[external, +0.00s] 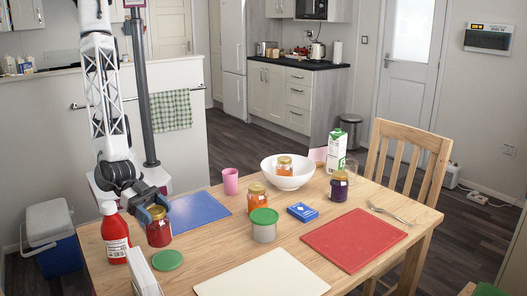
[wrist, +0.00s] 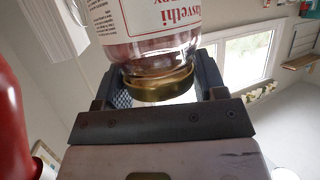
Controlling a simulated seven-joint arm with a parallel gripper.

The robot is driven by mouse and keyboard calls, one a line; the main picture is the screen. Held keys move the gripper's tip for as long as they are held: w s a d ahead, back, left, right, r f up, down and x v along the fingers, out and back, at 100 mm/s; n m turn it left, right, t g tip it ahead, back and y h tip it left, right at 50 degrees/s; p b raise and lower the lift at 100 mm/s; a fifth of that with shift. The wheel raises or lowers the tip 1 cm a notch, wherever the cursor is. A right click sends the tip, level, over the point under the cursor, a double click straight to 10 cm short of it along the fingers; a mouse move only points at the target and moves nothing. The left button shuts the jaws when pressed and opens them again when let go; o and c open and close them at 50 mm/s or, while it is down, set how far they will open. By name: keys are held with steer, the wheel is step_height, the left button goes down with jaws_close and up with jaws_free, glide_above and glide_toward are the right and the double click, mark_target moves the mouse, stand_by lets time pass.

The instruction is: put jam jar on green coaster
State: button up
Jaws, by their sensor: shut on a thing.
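My gripper (external: 152,208) is shut on a jar of dark red jam (external: 159,232) at the left of the table. The wrist view shows the jar's gold lid (wrist: 160,86) between the fingers and its white label with red print (wrist: 152,22). The green coaster (external: 168,260) is a flat round disc on the wood, just in front of the held jar and slightly right. It looks bare. I cannot tell whether the jar's base touches the table. The coaster does not show in the wrist view.
A red sauce bottle (external: 115,236) stands close left of the jar, and a white napkin holder (external: 143,273) is left of the coaster. A blue mat (external: 198,208) lies behind. A green-lidded tub (external: 264,226), orange jar (external: 257,197) and white board (external: 262,276) are to the right.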

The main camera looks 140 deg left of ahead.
mark_target(164, 229)
steer(key=shift+w, duration=0.1)
steer(key=shift+w, duration=0.25)
steer(key=shift+w+f, duration=0.15)
steer(key=shift+f, duration=1.65)
steer(key=o, duration=1.3)
steer(key=shift+f, duration=0.1)
steer(key=shift+s+d+r, duration=0.2)
steer(key=shift+s+r, duration=0.15)
steer(key=shift+s, duration=0.15)
steer(key=v, duration=1.1)
